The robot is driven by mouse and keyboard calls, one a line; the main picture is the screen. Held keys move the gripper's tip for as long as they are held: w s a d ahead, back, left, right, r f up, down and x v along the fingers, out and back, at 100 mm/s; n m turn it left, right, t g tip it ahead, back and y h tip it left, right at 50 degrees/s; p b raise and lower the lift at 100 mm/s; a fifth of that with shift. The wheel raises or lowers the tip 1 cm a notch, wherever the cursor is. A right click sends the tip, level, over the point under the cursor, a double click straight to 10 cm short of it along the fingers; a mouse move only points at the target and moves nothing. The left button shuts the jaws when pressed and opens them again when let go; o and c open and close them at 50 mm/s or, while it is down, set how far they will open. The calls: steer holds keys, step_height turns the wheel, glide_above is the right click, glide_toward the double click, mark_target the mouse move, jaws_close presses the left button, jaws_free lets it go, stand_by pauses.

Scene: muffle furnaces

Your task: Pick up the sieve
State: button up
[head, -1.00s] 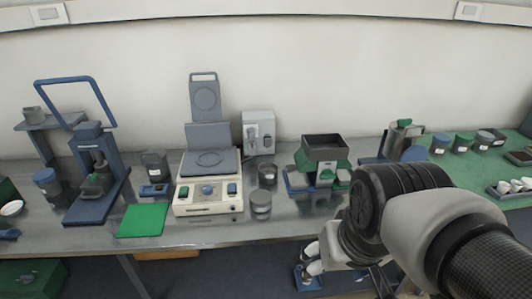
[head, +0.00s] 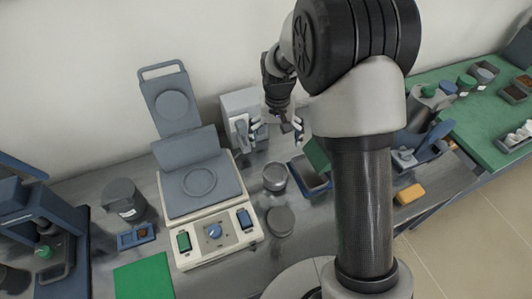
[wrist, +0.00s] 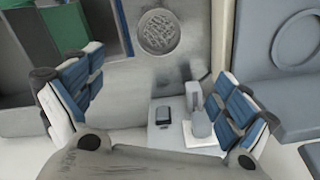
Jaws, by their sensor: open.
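The sieve (head: 275,177) is a small round grey cup on the metal bench, right of the beige press-like device. In the wrist view the sieve (wrist: 158,32) is at the top centre, and its round inside looks mottled like mesh. My gripper (head: 278,128) is above the bench near the wall, a little behind the sieve. It is open and empty. In the wrist view my gripper (wrist: 160,76) has its blue-padded fingers wide apart, with the sieve beyond them and not between them.
A grey round container (head: 280,220) stands just in front of the sieve. The beige device (head: 205,215) with a raised lid is to the left. A light grey box (head: 243,115) stands behind. A green hopper (head: 317,155) is close on the right, partly hidden by my arm.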

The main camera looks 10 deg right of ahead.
steer(key=b, duration=0.3)
glide_above(275, 174)
steer(key=f, duration=1.1)
steer(key=shift+s+f, duration=0.1)
steer(key=shift+s, duration=0.1)
steer(key=shift+w+f+b, duration=0.1)
steer(key=shift+f+b, duration=1)
steer(key=shift+f, duration=2.05)
steer(key=shift+r, duration=0.1)
steer(key=shift+c, duration=0.6)
steer(key=c, duration=1.1)
